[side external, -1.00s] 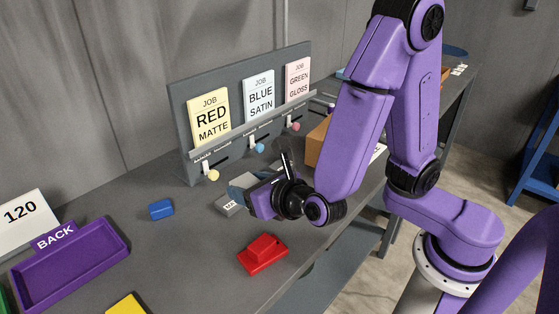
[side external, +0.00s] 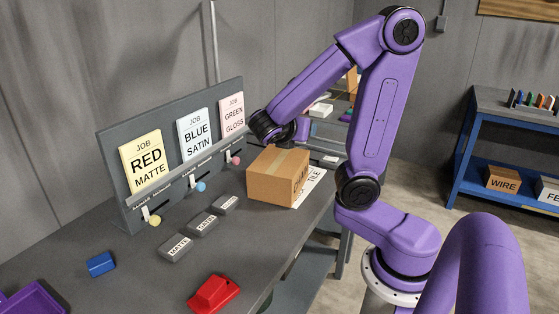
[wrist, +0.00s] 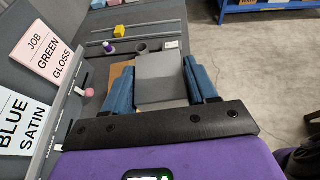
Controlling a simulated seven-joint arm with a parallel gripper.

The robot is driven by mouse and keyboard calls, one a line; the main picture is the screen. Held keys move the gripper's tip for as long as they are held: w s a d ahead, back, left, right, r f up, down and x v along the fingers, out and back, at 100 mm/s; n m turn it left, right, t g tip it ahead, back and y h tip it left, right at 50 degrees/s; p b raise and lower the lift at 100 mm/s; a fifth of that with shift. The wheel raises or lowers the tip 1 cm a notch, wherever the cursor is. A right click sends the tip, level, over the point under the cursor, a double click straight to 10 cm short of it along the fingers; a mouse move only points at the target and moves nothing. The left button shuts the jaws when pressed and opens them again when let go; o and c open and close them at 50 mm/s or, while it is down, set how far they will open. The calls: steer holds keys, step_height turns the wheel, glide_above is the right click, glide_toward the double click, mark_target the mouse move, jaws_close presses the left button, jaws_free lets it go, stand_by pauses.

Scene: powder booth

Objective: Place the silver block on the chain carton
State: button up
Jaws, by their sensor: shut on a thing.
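The silver block (wrist: 158,78) is a flat-topped grey block between the blue fingers of my gripper (wrist: 160,68) in the wrist view. My gripper is shut on it. Part of a brown cardboard carton (wrist: 121,74) shows beyond and below the block there. In the side view the carton (side external: 272,178) stands on the bench with dark lettering on its right side, too small to read surely. My wrist is just above and behind the carton's far edge. The fingers and block are not clear in that view, so I cannot tell the gap to the carton.
Grey blocks labelled MATTE (side external: 175,247), SATIN (side external: 203,225) and GLOSS (side external: 229,206) lie left of the carton. The job-card board (side external: 172,160) stands behind them. A red object (side external: 213,294) and a blue block (side external: 101,263) are nearer.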

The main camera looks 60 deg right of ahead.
steer(key=shift+s+d+r+m+g, duration=0.15)
steer(key=shift+s+d+m+g, duration=0.6)
steer(key=shift+s, duration=0.3)
steer(key=shift+d, duration=0.2)
steer(key=shift+w+d+f, duration=0.9)
steer(key=shift+w+f, duration=0.1)
steer(key=shift+w, duration=0.9)
glide_above(278, 161)
steer(key=s, duration=0.1)
steer(key=f, duration=0.6)
steer(key=shift+s+a+f, duration=0.1)
steer(key=shift+a+f, duration=0.1)
steer(key=shift+w+d+f, duration=0.35)
steer(key=shift+w+f, duration=0.25)
steer(key=shift+f, duration=1.7)
steer(key=shift+f, duration=0.1)
